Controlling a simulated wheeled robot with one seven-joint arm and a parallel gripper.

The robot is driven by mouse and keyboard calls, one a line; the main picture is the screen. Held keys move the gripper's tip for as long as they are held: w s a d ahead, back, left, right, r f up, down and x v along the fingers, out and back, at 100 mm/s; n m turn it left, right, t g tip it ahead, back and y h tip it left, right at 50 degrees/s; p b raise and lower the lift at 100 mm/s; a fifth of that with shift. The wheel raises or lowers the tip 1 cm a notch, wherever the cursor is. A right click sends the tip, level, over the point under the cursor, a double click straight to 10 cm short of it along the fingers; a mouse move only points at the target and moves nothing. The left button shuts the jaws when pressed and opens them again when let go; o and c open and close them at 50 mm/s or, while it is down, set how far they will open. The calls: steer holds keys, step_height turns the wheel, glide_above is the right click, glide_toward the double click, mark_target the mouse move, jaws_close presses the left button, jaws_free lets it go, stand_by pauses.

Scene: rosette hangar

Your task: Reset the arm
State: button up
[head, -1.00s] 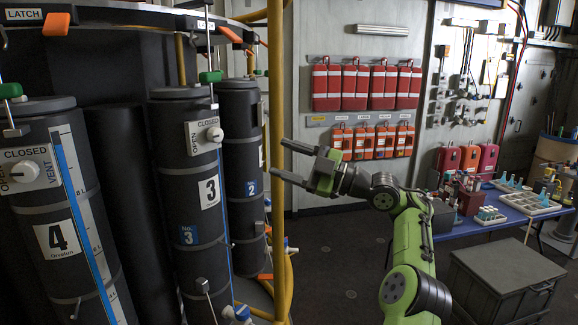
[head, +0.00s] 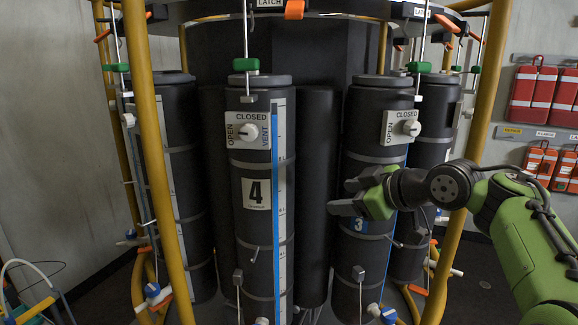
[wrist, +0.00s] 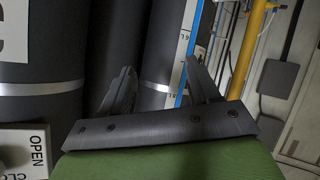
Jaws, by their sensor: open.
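My gripper (head: 347,197) is at the end of my green and black arm, right of centre in the head view. It is in front of the dark cylinder number 3 (head: 372,130) and covers part of its front. In the wrist view my gripper (wrist: 160,90) shows two dark fingers spread apart with nothing between them. Dark cylinders with light bands show behind the fingers. Whether the fingers touch a cylinder I cannot tell.
Cylinder 4 (head: 248,165) stands left of my gripper, with a white knob panel (head: 248,130). Yellow upright pipes (head: 150,160) stand around the rosette. Red cases (head: 533,90) hang on the wall at right. Bare floor shows at lower right.

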steer(key=s+a+f+m+g+h+b, duration=0.1)
steer(key=s+f+m+h, duration=0.25)
steer(key=s, duration=0.45)
steer(key=s+a+f+m+g+h, duration=0.1)
steer(key=s+a+f+m+h, duration=0.1)
steer(key=s+f, duration=0.4)
steer(key=s+d+f+m, duration=0.2)
steer(key=s+f, duration=0.1)
steer(key=s, duration=0.3)
steer(key=s+d+f+m+g+h, duration=0.1)
steer(key=s+d+f+m, duration=0.1)
steer(key=s+f, duration=0.2)
steer(key=s+d+f+m+g+h, duration=0.1)
steer(key=s+d+f+m, duration=0.1)
steer(key=s, duration=0.7)
steer(key=shift+s+d+f+m+b, duration=0.15)
steer(key=shift+d+f+m+b, duration=0.15)
steer(key=shift+f, duration=0.6)
